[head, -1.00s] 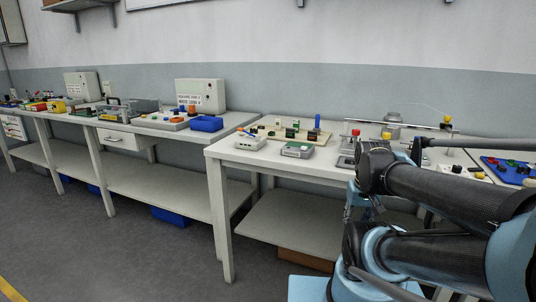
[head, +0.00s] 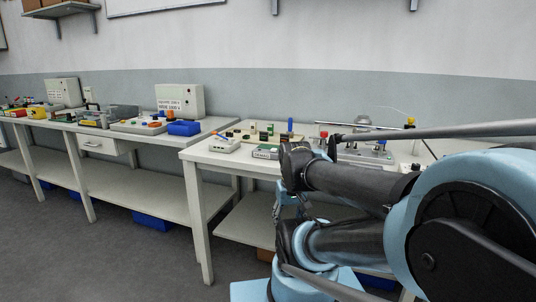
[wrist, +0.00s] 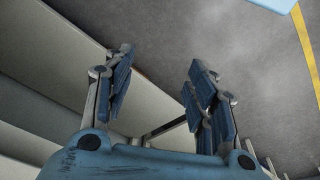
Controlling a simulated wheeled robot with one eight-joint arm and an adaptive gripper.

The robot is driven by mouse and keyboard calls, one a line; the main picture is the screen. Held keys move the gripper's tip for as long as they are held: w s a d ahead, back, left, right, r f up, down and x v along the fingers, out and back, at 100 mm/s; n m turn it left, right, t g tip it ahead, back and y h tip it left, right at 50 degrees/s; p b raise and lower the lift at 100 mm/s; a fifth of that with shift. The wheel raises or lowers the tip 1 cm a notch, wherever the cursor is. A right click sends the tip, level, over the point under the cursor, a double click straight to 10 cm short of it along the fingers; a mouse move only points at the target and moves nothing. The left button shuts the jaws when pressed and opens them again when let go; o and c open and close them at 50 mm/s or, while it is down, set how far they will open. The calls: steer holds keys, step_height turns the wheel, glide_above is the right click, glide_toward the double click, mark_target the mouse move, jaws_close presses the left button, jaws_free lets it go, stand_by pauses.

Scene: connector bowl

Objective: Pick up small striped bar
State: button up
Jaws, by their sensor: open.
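My gripper (wrist: 160,95) is open and empty in the wrist view, its two blue-padded fingers well apart. Grey floor and the pale side of a bench show around and beyond the fingers. In the head view my arm fills the right side and hides part of the near workbench (head: 215,158). I cannot make out the small striped bar in either current view; it may be hidden or too small to tell.
The far bench (head: 65,125) holds a blue bin (head: 184,128) and a white box (head: 180,100). Grey floor (head: 130,250) in front is clear.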

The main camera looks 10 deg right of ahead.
steer(key=o, duration=0.8)
